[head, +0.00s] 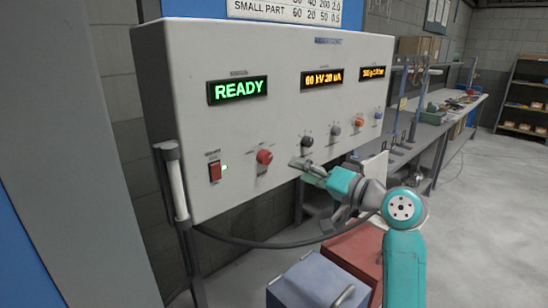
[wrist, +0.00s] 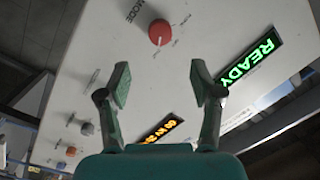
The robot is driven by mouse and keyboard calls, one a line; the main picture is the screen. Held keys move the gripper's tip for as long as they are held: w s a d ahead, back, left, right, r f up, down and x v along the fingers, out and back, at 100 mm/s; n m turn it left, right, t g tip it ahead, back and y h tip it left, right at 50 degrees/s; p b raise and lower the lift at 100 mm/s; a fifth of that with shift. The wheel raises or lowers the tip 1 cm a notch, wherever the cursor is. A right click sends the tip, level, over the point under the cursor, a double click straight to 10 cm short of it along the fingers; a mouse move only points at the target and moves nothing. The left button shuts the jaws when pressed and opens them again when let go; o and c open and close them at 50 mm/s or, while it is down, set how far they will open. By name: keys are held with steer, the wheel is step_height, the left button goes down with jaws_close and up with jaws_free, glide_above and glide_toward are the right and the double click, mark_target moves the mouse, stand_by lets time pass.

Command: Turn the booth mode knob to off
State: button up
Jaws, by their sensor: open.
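The mode knob is a round red knob (head: 264,157) on the lower front of the white control panel (head: 300,75). In the wrist view the red knob (wrist: 160,31) sits beside the word MODE, with a pale mark on its face; the small position labels are too blurred to read. My gripper (head: 299,165) is in front of the panel, just right of the knob in the head view. In the wrist view my gripper (wrist: 161,80) has its two fingers spread and empty, with the knob beyond the tips, roughly centred between them and not touched.
A black knob (head: 307,141) and several other knobs run to the right. The display (head: 238,88) reads READY. A blue-grey box (head: 312,284) and a red box (head: 355,250) stand below.

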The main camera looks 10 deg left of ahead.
mark_target(269, 158)
steer(key=x, duration=1)
steer(key=shift+w+a, duration=0.1)
steer(key=shift+a, duration=0.1)
steer(key=c, duration=1.1)
